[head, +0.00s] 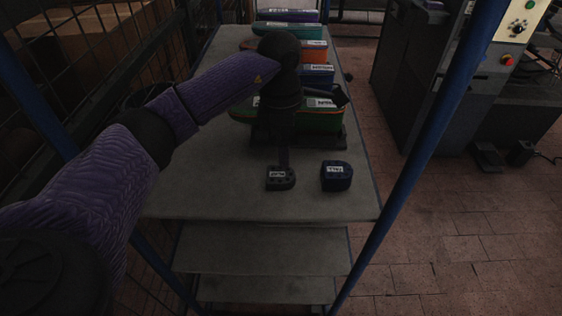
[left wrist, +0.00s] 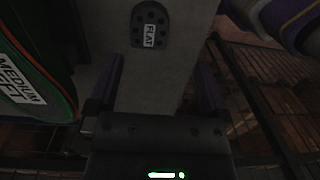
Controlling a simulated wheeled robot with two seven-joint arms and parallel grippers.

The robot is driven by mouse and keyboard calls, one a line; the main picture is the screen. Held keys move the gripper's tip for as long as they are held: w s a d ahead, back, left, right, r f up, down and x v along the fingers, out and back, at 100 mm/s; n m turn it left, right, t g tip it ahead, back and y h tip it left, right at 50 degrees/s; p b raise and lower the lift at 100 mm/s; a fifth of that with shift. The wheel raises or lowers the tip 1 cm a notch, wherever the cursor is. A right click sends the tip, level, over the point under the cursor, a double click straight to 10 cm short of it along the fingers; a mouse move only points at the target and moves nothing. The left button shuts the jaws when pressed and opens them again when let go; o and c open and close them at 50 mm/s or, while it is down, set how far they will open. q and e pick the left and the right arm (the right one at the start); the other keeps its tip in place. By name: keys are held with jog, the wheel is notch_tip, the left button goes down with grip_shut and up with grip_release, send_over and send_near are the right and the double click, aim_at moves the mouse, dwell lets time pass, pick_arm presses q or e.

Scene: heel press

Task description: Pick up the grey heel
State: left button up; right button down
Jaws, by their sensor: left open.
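The grey heel (head: 280,183) is a small dark grey block with a white label. It lies on the top board of the rack, towards the front. In the left wrist view the heel (left wrist: 150,14) shows near the top with several dark holes and a label reading FLAT. My left gripper (head: 284,155) is over the board just behind the heel, pointing down. In the left wrist view its two fingers (left wrist: 158,85) stand wide apart with nothing between them, and the heel is beyond their tips. My right gripper is not in view.
A dark blue heel (head: 337,182) with a white label lies right of the grey one. A blue rack post (head: 437,120) rises at the right. The board's front (head: 235,200) is bare.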

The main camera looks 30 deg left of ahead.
aim_at(280, 174)
pick_arm(q)
jog(key=shift+w+a+f+y, duration=0.2)
jog(key=shift+a+f, duration=0.25)
jog(key=shift+f, duration=0.1)
jog(key=shift+w+a+f+y, duration=0.2)
jog(key=shift+a+f, duration=0.2)
jog(key=shift+f, duration=0.1)
jog(key=f, duration=0.2)
jog(key=f+b, duration=0.1)
jog(key=f, duration=0.4)
jog(key=shift+s+d+f+b, duration=0.2)
jog(key=shift+s+b, duration=0.05)
jog(key=shift+b, duration=0.05)
jog(key=shift+r, duration=0.1)
jog(key=c, duration=1.1)
